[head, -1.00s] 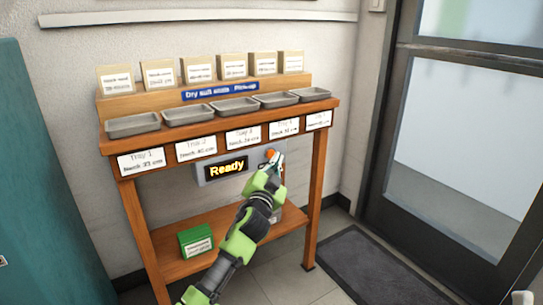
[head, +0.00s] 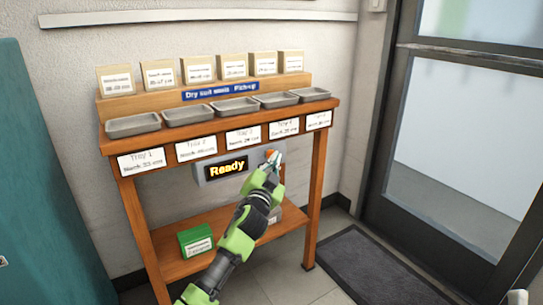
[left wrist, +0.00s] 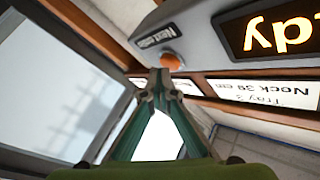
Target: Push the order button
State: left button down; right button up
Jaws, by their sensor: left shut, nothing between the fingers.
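The order button is a small orange round button (left wrist: 171,61) on the grey panel (left wrist: 195,45), beside a label that reads "Next order". In the head view the orange button (head: 269,153) shows only in part, at the right end of the panel next to the lit "Ready" display (head: 227,168). My left gripper (head: 275,161) is shut and empty, right at the button. In the left wrist view its closed fingertips (left wrist: 163,74) are just below the button; I cannot tell whether they touch it. My right gripper is not in view.
The panel hangs under a wooden stand (head: 319,160) with several metal trays (head: 237,107) and labelled cards above. A green box (head: 196,240) sits on the lower shelf. A glass door (head: 455,130) and a dark mat (head: 370,268) are to the right, a teal cabinet (head: 45,190) to the left.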

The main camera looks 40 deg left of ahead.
pick_arm(q)
jog(key=shift+w+a, duration=0.2)
jog(key=shift+a, duration=0.25)
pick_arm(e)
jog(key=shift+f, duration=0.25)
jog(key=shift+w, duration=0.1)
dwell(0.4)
pick_arm(q)
jog(key=shift+s+d, duration=0.35)
jog(key=shift+d, duration=0.45)
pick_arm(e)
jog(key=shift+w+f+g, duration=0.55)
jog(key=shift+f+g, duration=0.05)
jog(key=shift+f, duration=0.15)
